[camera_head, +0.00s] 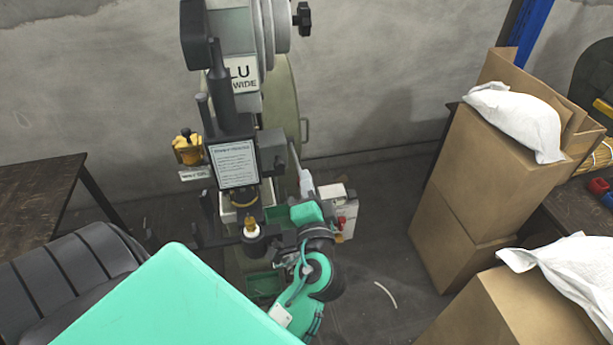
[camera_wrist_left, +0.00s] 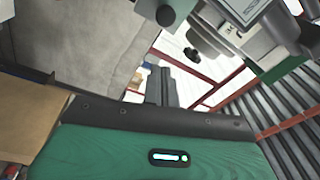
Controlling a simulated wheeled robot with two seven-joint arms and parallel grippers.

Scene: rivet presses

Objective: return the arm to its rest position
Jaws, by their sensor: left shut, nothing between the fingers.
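My left arm shows at the bottom middle of the head view, a teal and black link with a round joint. Its left gripper (camera_head: 304,180) points up beside the right side of the dark rivet press (camera_head: 235,125). In the left wrist view the dark fingers (camera_wrist_left: 165,86) rise above the teal wrist housing, shut with nothing between them. The press shows there at the upper right (camera_wrist_left: 250,30), apart from the fingers. In the head view the press carries a white printed sign (camera_head: 234,164). My right gripper is not in view.
A white control box with red buttons (camera_head: 342,215) sits right of the press, close to my arm. Cardboard boxes (camera_head: 485,165) with white sacks (camera_head: 517,118) stand at the right. A dark table (camera_head: 35,195) and a black seat (camera_head: 75,270) are at the left. Some floor between arm and boxes is clear.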

